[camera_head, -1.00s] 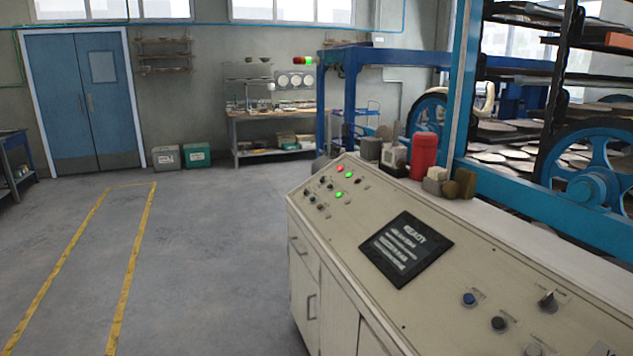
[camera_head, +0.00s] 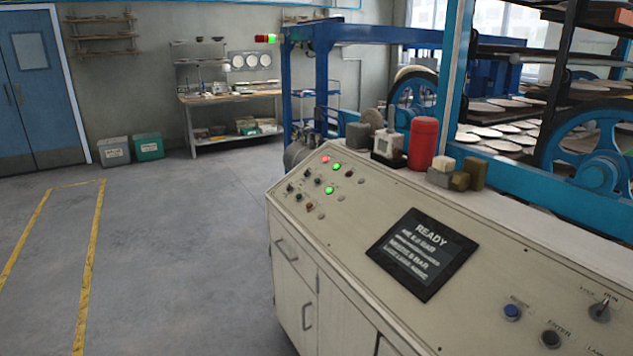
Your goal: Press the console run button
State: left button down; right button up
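The console (camera_head: 345,260) is a beige cabinet with a sloped top, filling the lower right of the head view. Its dark screen (camera_head: 422,254) reads READY. Right of the screen are a blue button (camera_head: 512,312), a dark button (camera_head: 551,339) labelled ENTER, and a selector switch (camera_head: 600,311) with small lettering that seems to include RUN. At the far left end are several small knobs and lights, with green lights (camera_head: 336,167) and a red one (camera_head: 325,159) lit. I cannot tell which button is the run button. Neither of my grippers shows.
A red canister (camera_head: 422,144) and several small blocks (camera_head: 440,171) stand along the console's back edge. Behind it is the blue-framed dryer (camera_head: 590,206) with plates on racks. Open floor (camera_head: 180,230) with yellow lines lies to the left. A workbench (camera_head: 230,97) stands at the back wall.

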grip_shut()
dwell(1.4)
